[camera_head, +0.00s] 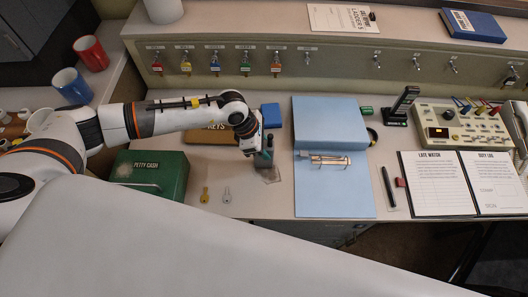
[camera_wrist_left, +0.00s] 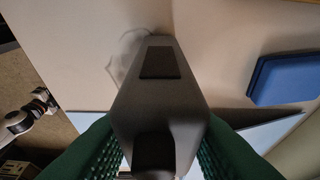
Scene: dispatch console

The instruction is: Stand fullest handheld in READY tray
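My left gripper (camera_head: 262,157) is over the desk between the green cash box and the blue mat. In the left wrist view its green fingers flank a dark grey block-like body (camera_wrist_left: 160,100), seemingly a handheld, and appear closed on its sides. A small clear item (camera_head: 271,175) lies on the desk just by the gripper; its outline shows in the left wrist view (camera_wrist_left: 128,55). Another black handheld (camera_head: 403,101) stands upright in a base right of the mat. No READY label is legible. My right gripper (camera_wrist_left: 42,101) shows small in the left wrist view; its fingers are unclear.
A console (camera_head: 462,127) and open log (camera_head: 440,185) are at right.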

